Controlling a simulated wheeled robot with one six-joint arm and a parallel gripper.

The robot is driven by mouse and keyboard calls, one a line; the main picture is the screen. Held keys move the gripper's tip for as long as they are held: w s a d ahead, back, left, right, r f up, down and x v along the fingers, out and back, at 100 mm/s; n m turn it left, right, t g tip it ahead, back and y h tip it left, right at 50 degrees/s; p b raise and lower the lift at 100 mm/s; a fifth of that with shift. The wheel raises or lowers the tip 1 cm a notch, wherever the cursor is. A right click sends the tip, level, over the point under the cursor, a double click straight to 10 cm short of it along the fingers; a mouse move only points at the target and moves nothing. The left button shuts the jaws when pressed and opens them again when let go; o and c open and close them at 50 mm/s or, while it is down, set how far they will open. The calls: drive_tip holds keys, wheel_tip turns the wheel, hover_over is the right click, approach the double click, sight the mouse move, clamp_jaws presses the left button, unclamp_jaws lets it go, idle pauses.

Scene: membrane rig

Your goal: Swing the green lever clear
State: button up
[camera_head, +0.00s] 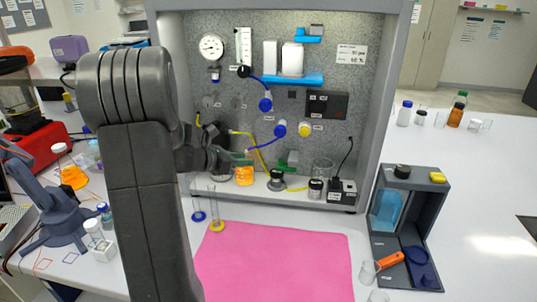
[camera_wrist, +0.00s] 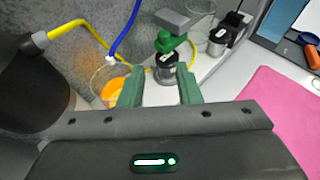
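The green lever (camera_head: 289,162) is low on the rig's back panel, near a small dark-topped cell (camera_head: 276,181). In the wrist view the green lever (camera_wrist: 171,43) shows beyond my fingertips, with a grey block just above it and the cell (camera_wrist: 165,68) under it. My gripper (camera_wrist: 160,92) has green fingers spread apart with nothing between them. It is short of the lever and not touching it. In the head view my gripper (camera_head: 243,158) is left of the lever, partly hidden behind my own arm, above a beaker with orange liquid (camera_head: 244,175).
The orange beaker (camera_wrist: 110,88) stands close by my left finger. Blue and yellow tubes cross the panel nearby. A second labelled jar (camera_wrist: 222,38) and a black plug box (camera_head: 343,190) stand to the right. A pink mat (camera_head: 275,262) lies clear in front.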

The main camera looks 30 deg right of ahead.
drive_tip(key=p, duration=0.4)
approach(287, 165)
drive_tip(key=d, duration=0.1)
drive_tip(key=w+d+f, duration=0.1)
drive_tip(key=d, duration=0.1)
drive_tip(key=w+d, duration=0.1)
drive_tip(key=d, duration=0.1)
drive_tip(key=shift+w+f, duration=0.1)
drive_tip(key=shift+f, duration=0.15)
